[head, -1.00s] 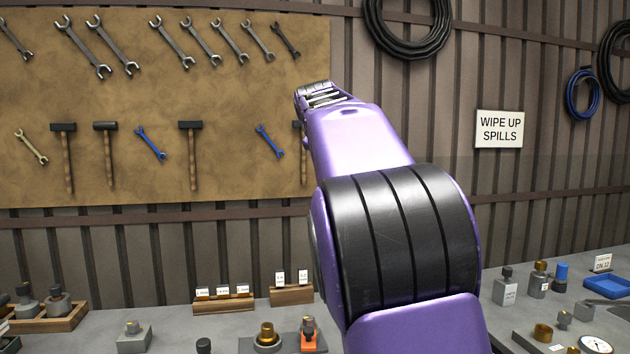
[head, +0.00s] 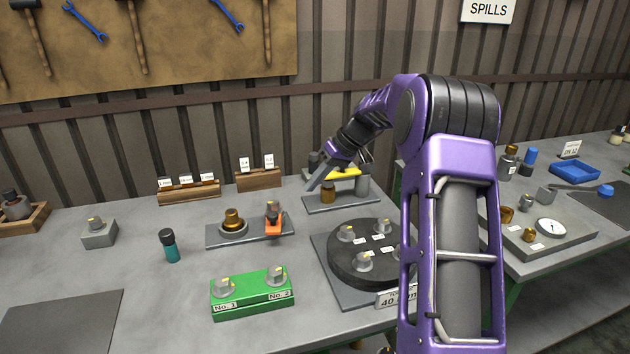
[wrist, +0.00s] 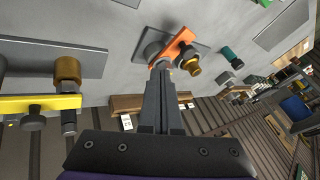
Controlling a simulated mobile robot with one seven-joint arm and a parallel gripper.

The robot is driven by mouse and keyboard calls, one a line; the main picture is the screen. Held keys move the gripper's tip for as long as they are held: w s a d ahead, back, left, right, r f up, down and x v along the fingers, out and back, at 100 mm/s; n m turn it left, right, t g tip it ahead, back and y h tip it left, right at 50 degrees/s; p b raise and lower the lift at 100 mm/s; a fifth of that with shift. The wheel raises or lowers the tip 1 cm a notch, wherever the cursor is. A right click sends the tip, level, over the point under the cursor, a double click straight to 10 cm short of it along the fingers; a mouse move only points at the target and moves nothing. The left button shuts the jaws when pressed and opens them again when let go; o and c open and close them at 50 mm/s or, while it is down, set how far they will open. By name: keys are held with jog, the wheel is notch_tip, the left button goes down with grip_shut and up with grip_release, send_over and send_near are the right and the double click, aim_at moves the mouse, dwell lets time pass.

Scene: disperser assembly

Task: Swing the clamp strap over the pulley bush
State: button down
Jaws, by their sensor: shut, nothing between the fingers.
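A yellow strap (head: 347,172) lies level above a grey plate (head: 341,203), near the back of the bench. It also shows in the wrist view (wrist: 40,104), with a dark knob by it. A brass bush (head: 328,192) stands upright on that plate, beside the strap; it also shows in the wrist view (wrist: 67,70). In the wrist view the strap lies to one side of the bush, not over it. My gripper (head: 311,188) is shut and empty, pointing down-left just left of the bush. Its fingers show in the wrist view (wrist: 158,82). My wrist partly hides the strap's surroundings.
Another plate (head: 215,236) carries a brass flanged part (head: 233,220) and an orange clamp (head: 273,226), left of my gripper. A black round table (head: 343,270) is in front. Wooden card racks (head: 188,192) stand behind. A green block (head: 251,295) sits at the front.

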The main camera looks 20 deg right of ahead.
aim_at(273, 214)
jog(key=a+f, duration=0.5)
jog(key=a, duration=0.2)
jog(key=shift+w+f+b, duration=0.25)
jog(key=shift+f+b, duration=0.05)
jog(key=shift+f, duration=0.1)
